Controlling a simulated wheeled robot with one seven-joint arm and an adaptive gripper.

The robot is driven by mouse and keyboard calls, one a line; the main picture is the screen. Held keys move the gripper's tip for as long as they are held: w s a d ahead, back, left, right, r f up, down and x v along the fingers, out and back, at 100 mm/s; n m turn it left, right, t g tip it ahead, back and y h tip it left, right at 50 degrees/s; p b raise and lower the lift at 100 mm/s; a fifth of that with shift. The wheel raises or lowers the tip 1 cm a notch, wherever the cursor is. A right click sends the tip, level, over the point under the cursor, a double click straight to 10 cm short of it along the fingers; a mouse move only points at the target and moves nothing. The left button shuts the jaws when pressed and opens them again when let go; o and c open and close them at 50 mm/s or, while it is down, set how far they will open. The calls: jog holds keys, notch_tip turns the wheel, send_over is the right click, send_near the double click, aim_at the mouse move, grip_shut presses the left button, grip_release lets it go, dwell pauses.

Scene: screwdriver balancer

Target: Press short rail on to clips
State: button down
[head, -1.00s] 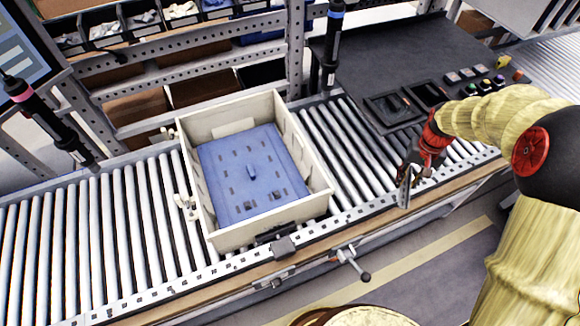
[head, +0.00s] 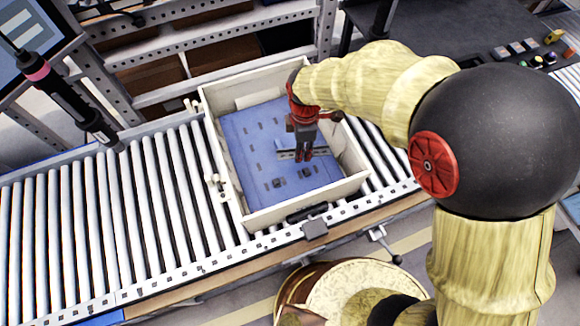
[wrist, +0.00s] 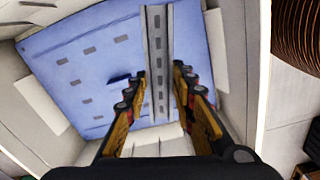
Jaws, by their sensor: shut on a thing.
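The short rail (wrist: 158,60) is a grey slotted metal strip. My gripper (wrist: 160,95) is shut on it, with one finger on each side. In the head view, my gripper (head: 304,155) points down into the white box, and the rail (head: 287,155) crosses its fingertips above the blue plate. The blue plate (head: 243,138) lies in the box and carries several small dark clips (head: 277,183). The wrist view also shows the plate (wrist: 65,45) with clips left of the rail. Clips behind the rail are hidden, and I cannot tell whether the rail touches any.
The white box (head: 262,216) stands on a roller conveyor (head: 110,215), its walls close around my gripper. A dark bench (head: 440,35) is at the upper right. A hanging screwdriver (head: 68,100) is at the left. The rollers left of the box are clear.

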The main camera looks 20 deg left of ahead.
jog(key=s+a+f+n+b, duration=0.1)
jog(key=f, duration=0.1)
jog(key=s+f+n+b, duration=0.1)
jog(key=f, duration=0.2)
jog(key=s+a+f+n+b, duration=0.1)
jog(key=f, duration=0.1)
jog(key=shift+s+a+f, duration=0.15)
jog(key=shift+a+f, duration=0.05)
jog(key=shift+a, duration=0.1)
jog(key=shift+f+b, duration=1.35)
jog(key=shift+f, duration=0.4)
jog(key=shift+f, duration=0.7)
dwell(0.4)
jog(key=c, duration=1.5)
grip_release()
jog(key=shift+o, duration=0.5)
notch_tip(320, 180, up, 12)
